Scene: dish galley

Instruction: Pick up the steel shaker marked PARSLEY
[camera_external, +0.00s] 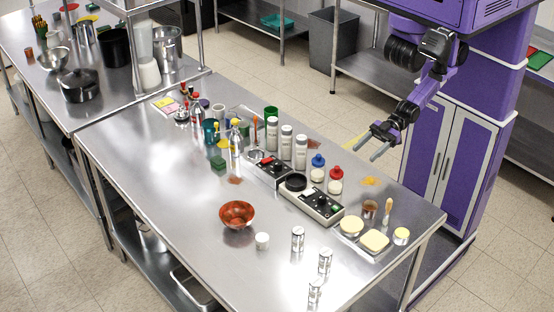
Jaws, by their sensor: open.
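Three small steel shakers stand upright near the front edge of the steel table (205,215): one at the back (298,239), one to its right (325,262), and one nearest the front (315,291). Their labels are too small to read, so I cannot tell which is marked PARSLEY. Three taller pale-grey cylinders with labels, a left one (272,134), a middle one (286,143) and a right one (301,153), stand in a row farther back; their labels are unreadable too.
An orange-red bowl (237,214) and a small white jar (262,241) stand left of the shakers. A black-topped device (312,205) and a tray (368,251) with pale round and square items lie behind and right. The table's front left is clear.

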